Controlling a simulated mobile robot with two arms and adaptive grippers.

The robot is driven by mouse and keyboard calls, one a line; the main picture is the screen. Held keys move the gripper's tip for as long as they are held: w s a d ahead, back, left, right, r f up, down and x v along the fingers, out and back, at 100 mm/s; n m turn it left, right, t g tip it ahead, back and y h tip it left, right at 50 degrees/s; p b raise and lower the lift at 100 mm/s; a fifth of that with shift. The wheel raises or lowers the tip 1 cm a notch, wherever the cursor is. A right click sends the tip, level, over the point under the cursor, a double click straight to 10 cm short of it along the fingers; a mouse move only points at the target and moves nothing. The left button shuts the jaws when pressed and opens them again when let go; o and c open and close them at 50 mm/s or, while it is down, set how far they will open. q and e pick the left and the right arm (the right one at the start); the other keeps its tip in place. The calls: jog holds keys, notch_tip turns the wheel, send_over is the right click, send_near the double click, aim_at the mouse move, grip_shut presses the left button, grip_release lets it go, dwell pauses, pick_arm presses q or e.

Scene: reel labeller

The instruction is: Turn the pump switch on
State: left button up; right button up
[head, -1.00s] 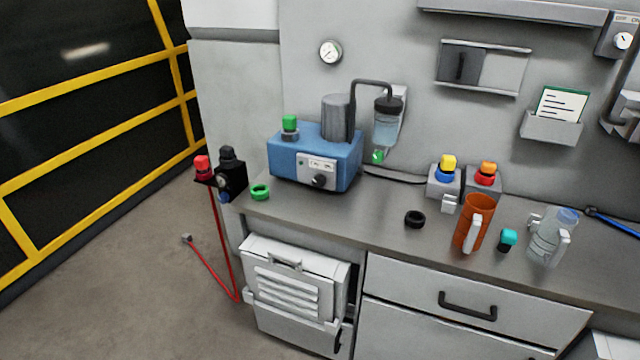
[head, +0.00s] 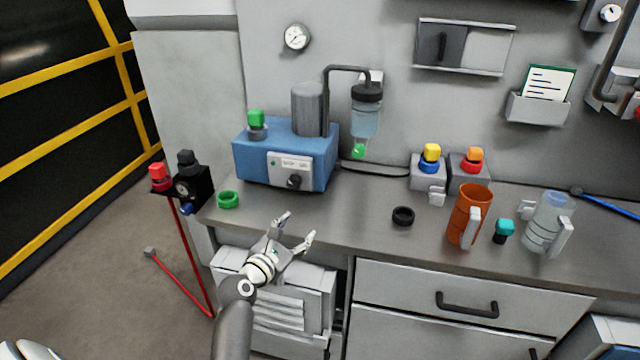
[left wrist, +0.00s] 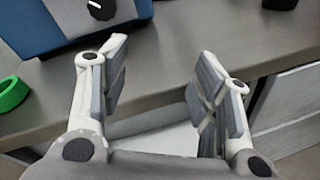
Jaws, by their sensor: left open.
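The blue pump (head: 258,160) stands on the counter at the left, with a grey cylinder and a green cap on top. Its front has a light panel with a black rotary knob (head: 294,182), which I take for the switch. The knob also shows at the top of the left wrist view (left wrist: 101,8); its white mark is visible, but I cannot tell which setting it points to. My left gripper (head: 298,227) is open and empty, in front of and below the pump near the counter's front edge. In the left wrist view its fingers (left wrist: 160,72) stand apart, touching nothing.
A green ring (head: 228,200) lies left of the pump and a black ring (head: 403,216) to its right. An orange mug (head: 468,215), teal-capped piece (head: 504,231) and clear jug (head: 546,224) stand farther right. A bottle (head: 366,112) hangs behind. The counter before the pump is clear.

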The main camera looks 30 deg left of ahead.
aim_at(293, 185)
pick_arm(q)
jog(key=a+r+n+y, duration=0.1)
jog(key=n, duration=0.1)
jog(key=w+a+r+n+t, duration=0.1)
jog(key=a+n, duration=0.1)
jog(key=n, duration=0.1)
jog(key=a+r+n+y, duration=0.1)
jog(key=n, duration=0.1)
jog(key=shift+w+a+r+n+y, duration=0.2)
jog(key=shift+w+n+y, duration=0.1)
jog(key=shift+w+n, duration=0.1)
jog(key=shift+w+a+r+n+t+y, duration=0.1)
jog(key=shift+w+a+n+t+y, duration=0.15)
jog(key=shift+a+n, duration=0.3)
jog(key=b+x, duration=0.1)
jog(key=x, duration=0.9)
jog(key=shift+w, duration=0.2)
jog(key=c, duration=1)
jog(key=shift+c, duration=0.2)
